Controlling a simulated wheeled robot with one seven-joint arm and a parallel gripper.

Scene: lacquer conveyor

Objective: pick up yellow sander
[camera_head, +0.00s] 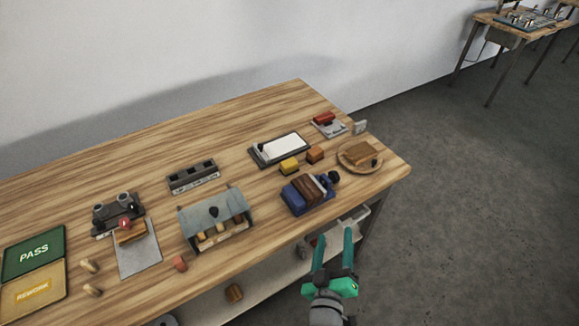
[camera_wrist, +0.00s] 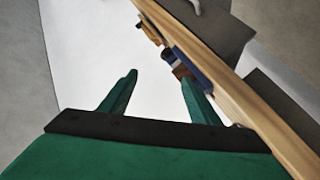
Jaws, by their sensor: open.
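A small yellow block (camera_head: 289,166), which looks like the yellow sander, lies on the wooden table (camera_head: 260,110) in the head view. It sits at the front edge of a dark-framed white tray, left of an orange block (camera_head: 315,154). My gripper (camera_head: 333,240) is open and empty, in front of the table's front edge and below and right of the yellow block. In the wrist view my gripper (camera_wrist: 160,90) shows its two green fingers apart with nothing between them. I cannot make out the yellow block in the wrist view.
A blue and brown tool (camera_head: 308,196) stands near the front edge, between my gripper and the yellow block. A round wooden plate (camera_head: 345,163) lies to the right. A grey bin (camera_head: 215,222), a slotted holder (camera_head: 193,178) and PASS (camera_head: 34,252) and REWORK signs are on the left.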

